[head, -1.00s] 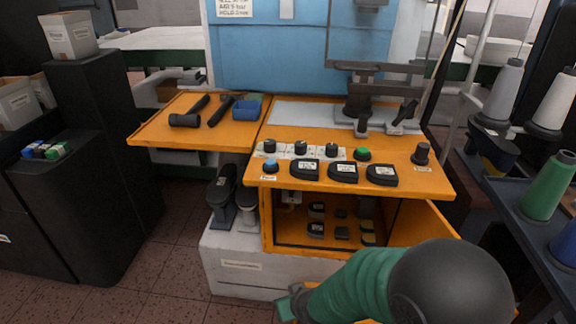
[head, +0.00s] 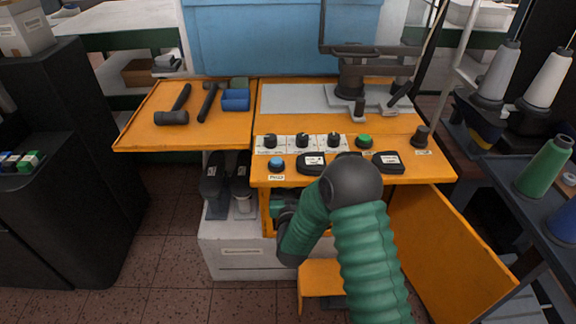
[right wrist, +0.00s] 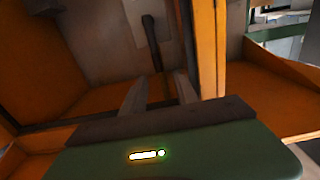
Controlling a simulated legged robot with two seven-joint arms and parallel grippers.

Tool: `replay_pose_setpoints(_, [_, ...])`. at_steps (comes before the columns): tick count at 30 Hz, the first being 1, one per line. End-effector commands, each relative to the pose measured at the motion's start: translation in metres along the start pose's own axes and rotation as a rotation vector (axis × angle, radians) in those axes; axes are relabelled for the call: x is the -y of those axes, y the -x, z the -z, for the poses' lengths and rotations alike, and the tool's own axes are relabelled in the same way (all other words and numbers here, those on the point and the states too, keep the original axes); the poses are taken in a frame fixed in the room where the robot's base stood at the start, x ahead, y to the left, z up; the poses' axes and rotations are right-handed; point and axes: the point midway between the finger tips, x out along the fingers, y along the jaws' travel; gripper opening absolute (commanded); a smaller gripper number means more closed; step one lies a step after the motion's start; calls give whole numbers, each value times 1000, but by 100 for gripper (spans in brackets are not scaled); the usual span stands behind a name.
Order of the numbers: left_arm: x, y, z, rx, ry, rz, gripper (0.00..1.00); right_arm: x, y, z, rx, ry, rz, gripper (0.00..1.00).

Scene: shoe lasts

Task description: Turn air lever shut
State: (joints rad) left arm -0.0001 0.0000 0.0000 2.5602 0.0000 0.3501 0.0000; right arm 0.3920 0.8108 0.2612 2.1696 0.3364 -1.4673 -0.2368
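In the right wrist view a dark, slim lever (right wrist: 152,42) with a thicker rounded top stands against a grey-brown surface inside the orange cabinet. I take it for the air lever. My right gripper (right wrist: 159,84) is open, its two grey fingers apart. The lever's lower end shows just beyond and between the fingertips; I cannot tell if they touch. In the head view my right arm reaches into the cabinet front, hiding the lever and fingertips. My left gripper is not in view.
The orange cabinet door (head: 445,250) hangs open on the right. An orange post (right wrist: 208,45) stands close to the right finger. Above are the worktop with knobs, a blue button (head: 275,162) and black pads (head: 386,162). A spool rack (head: 530,200) stands at right.

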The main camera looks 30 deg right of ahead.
Motion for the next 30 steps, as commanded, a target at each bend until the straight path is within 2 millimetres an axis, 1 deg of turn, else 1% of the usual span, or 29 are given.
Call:
replay_pose_setpoints(1, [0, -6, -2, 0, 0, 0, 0, -1, -13, -3, -3, -3, -3, 36])
replay_pose_setpoints(3, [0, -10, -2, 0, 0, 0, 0, -1, -31, -3, -3, -2, -2, 36])
replay_pose_setpoints(6, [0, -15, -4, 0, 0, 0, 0, -1, -52, -2, -2, -2, -2, 36])
replay_pose_setpoints(9, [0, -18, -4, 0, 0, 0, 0, 0, -66, -2, 0, -2, -1, 36])
replay_pose_setpoints(13, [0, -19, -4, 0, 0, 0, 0, 0, -74, -1, 2, -1, 1, 36])
replay_pose_setpoints(20, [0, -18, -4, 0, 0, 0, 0, 0, -75, 0, 2, 0, 2, 36])
replay_pose_setpoints(28, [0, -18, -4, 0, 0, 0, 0, 0, -75, 0, 2, -1, 1, 0])
replay_pose_setpoints(30, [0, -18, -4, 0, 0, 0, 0, 0, -75, 0, 2, -1, 1, 0])
